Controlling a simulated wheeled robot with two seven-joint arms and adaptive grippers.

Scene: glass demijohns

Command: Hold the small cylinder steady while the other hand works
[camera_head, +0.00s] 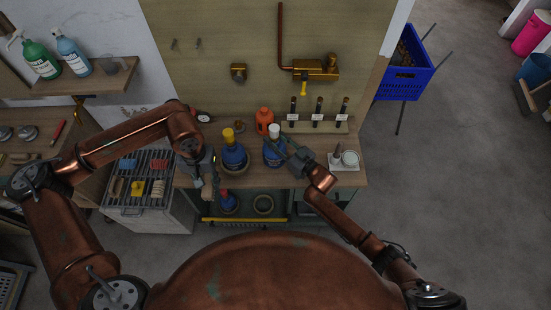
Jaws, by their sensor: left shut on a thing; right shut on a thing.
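Two blue demijohns stand at the bench's middle: one with a yellow top (233,155) in a round holder, one with a white top (274,155) to its right. My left gripper (205,186) points down at the bench's left front, left of the yellow-topped demijohn. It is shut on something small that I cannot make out. My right gripper (287,146) reaches in from the right, shut at the white-topped demijohn's right side, its fingers overlapping it. I cannot pick out the small cylinder with certainty.
An orange bottle (264,120) stands behind the demijohns. Three dark-handled taps (318,106) line the back ledge. A white tray (344,164) with a jar is at the right. Another blue demijohn (228,202) sits on the lower shelf.

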